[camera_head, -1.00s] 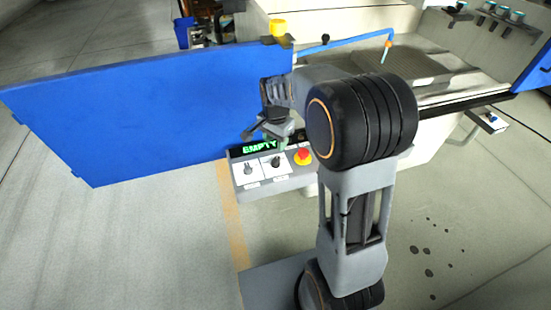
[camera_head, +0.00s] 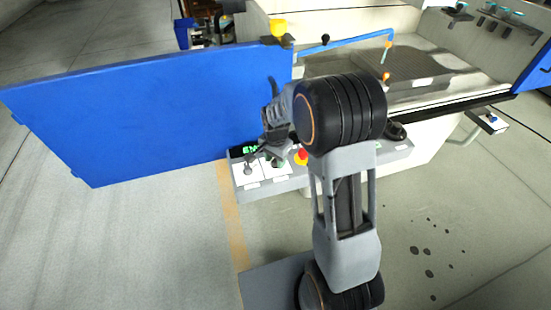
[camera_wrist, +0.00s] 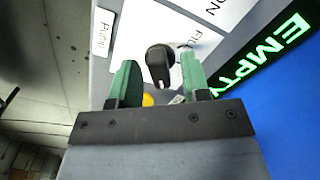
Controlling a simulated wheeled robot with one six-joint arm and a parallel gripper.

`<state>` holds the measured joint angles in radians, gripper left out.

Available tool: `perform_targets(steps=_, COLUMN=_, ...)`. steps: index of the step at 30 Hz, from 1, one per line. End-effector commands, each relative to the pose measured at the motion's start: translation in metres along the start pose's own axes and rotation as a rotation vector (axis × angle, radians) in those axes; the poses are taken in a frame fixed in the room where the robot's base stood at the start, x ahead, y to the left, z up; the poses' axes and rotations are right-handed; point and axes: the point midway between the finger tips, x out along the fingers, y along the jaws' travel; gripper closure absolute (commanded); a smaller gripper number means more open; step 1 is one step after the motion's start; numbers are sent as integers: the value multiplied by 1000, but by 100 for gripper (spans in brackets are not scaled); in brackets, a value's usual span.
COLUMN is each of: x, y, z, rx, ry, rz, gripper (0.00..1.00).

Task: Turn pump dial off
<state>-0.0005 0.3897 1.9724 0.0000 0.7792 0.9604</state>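The pump control is a black dial (camera_wrist: 160,62) on a white plate, with a "Pump" label (camera_wrist: 103,32) at left in the wrist view. My gripper (camera_wrist: 159,80) is open, with one green finger on each side of the dial and gaps showing on both sides. I cannot tell how far the dial lies below the fingertips. In the head view my gripper (camera_head: 266,158) is low over the grey control panel (camera_head: 265,187) and hides part of it. Another black knob (camera_head: 248,171) shows on the left white plate.
A red stop button (camera_head: 302,154) is close to the right of my gripper. A green "EMPTY" display (camera_wrist: 262,55) is on the panel. A large blue door (camera_head: 150,120) stands behind and left. Open floor lies in front.

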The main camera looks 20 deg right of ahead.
Motion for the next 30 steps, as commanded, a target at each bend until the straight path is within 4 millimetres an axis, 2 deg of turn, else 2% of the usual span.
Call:
perform_targets(steps=2, x=0, y=0, z=0, rx=0, ry=0, rz=0, gripper=65)
perform_targets(steps=13, x=0, y=0, z=0, rx=0, ry=0, rz=0, gripper=100)
perform_targets(steps=23, x=0, y=0, z=0, rx=-39, ry=0, rz=0, gripper=100)
perform_targets(steps=30, x=0, y=0, z=0, rx=-192, ry=0, rz=0, gripper=100)
